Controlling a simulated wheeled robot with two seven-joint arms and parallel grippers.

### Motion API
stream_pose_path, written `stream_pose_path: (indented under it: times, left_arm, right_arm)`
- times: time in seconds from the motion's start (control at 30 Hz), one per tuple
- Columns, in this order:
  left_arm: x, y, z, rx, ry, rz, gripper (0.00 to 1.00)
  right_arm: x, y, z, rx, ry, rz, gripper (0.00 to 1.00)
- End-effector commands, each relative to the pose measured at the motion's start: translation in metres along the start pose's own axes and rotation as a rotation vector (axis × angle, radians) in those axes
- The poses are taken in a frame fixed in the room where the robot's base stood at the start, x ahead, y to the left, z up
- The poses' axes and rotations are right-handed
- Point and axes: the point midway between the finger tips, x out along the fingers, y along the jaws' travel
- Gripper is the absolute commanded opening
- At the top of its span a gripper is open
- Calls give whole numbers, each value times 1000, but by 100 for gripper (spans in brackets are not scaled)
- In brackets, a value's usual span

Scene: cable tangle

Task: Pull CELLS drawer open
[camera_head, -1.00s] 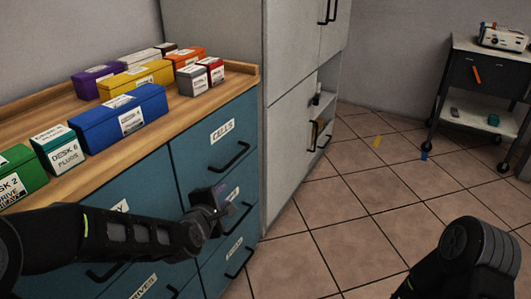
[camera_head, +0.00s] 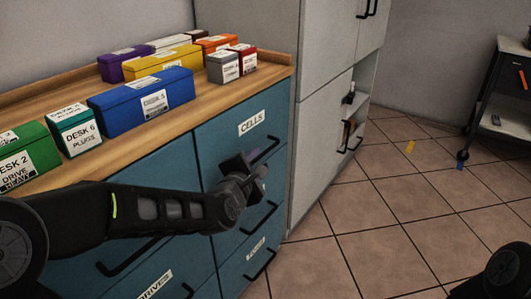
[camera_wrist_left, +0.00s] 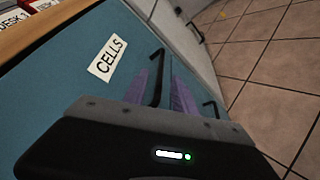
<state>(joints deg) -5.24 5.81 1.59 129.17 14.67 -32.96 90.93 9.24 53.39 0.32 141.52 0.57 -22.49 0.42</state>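The CELLS drawer (camera_head: 222,142) is the top right drawer of the blue cabinet and looks shut. Its white CELLS label (camera_head: 252,123) also shows in the wrist view (camera_wrist_left: 108,53). Its black bar handle (camera_head: 268,149) is partly hidden by my gripper in the head view. My left gripper (camera_head: 250,165) is right at this handle, with purple fingers. In the left wrist view the fingers (camera_wrist_left: 160,95) are apart, and the handle (camera_wrist_left: 157,65) appears between them; I cannot tell whether they touch it. My right gripper is out of view.
Below are more drawers with black handles (camera_head: 262,218). Several labelled boxes, including a blue one (camera_head: 142,102), stand on the wooden top (camera_head: 215,92). A grey cabinet (camera_head: 325,110) adjoins on the right. The tiled floor (camera_head: 375,220) in front is mostly clear.

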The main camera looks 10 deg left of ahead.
Motion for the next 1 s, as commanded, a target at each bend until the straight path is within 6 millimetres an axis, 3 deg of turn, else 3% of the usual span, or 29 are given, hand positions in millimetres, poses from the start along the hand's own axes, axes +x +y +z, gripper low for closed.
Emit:
stream_pose_path:
  times: [0.5, 0.83, 1.0]
  left_arm:
    - [68, -2, 0, 1, -1, -1, 32]
    - [71, 0, 0, 1, 0, -1, 32]
    - [71, 0, 0, 1, 0, -1, 18]
  right_arm:
    - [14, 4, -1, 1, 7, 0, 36]
    - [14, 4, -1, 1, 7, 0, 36]
    - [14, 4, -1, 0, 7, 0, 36]
